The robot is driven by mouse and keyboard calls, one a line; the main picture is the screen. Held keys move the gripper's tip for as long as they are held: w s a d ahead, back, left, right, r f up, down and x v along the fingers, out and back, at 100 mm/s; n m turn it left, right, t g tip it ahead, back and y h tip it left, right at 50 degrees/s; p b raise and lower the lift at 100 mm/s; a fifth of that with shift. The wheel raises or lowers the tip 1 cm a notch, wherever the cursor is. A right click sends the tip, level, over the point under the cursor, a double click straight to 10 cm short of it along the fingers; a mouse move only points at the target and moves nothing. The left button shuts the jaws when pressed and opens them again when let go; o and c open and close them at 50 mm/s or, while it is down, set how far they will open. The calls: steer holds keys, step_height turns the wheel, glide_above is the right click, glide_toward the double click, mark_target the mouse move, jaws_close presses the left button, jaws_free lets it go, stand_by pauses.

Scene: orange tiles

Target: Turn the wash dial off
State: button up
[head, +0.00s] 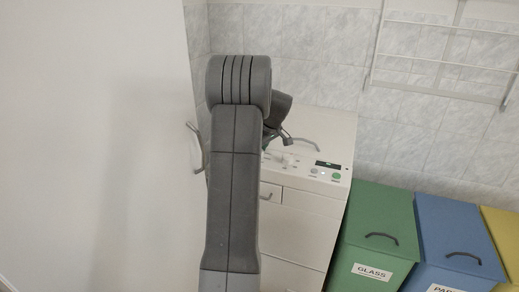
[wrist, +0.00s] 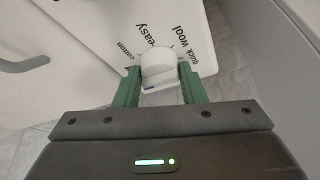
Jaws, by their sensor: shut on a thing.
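The wash dial (wrist: 160,68) is a white round knob with a small dark mark on its near side, seen in the wrist view. It stands on the white washer panel (wrist: 105,22), which has printed words such as "cotton", "easy", "quick" and "wool" around the dial. My gripper (wrist: 160,82) has its two green fingers on either side of the dial and is shut on it. In the head view my grey arm hides part of the washer (head: 308,205), and the dial is hard to make out.
To the right of the washer stand a green GLASS bin (head: 375,225), a blue bin (head: 455,235) and a yellow bin (head: 506,240). A white wall rack (head: 440,60) hangs above them. A plain white surface (head: 95,140) fills the left side.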

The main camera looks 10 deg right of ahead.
steer(key=o, duration=1)
steer(key=v, duration=1.4)
steer(key=shift+f, duration=0.1)
steer(key=x, duration=1.4)
